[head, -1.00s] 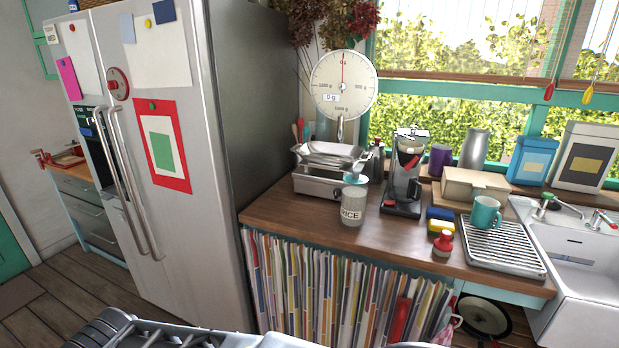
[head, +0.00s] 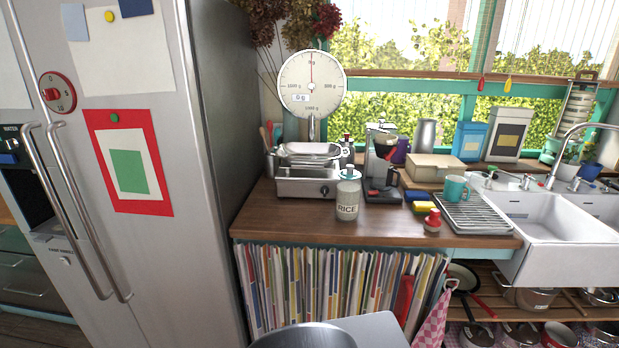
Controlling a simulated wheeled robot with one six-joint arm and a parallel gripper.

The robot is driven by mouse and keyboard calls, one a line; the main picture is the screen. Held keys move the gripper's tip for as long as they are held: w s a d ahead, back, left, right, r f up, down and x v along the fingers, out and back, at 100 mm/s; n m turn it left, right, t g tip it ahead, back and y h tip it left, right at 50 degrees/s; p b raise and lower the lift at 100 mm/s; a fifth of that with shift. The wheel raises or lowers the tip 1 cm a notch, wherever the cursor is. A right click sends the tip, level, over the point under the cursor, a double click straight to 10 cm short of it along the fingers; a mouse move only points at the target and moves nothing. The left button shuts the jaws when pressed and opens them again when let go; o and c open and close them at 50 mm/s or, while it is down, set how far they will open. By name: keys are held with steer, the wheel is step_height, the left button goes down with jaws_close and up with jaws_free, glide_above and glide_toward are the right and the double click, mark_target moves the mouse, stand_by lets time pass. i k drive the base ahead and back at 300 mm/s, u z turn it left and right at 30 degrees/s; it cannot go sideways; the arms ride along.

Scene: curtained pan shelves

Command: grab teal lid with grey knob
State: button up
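A small teal lid (head: 348,175) shows on top of the rice jar (head: 347,201) on the wooden counter. Its knob is too small to make out clearly. The jar stands upright in front of the kitchen scale. My gripper is not in view; only grey parts of my own body show at the bottom edge.
The kitchen scale (head: 312,85) stands behind the jar, with a coffee machine (head: 382,165) to the right. A teal mug (head: 455,188) is on the drying rack (head: 474,213). Pans (head: 530,298) sit on lower shelves beside a checked cloth (head: 433,318). The counter's front left is clear.

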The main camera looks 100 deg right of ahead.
mark_target(349, 173)
steer(key=i, duration=1.45)
steer(key=z, duration=4.55)
steer(key=i, duration=1.15)
steer(key=z, duration=0.05)
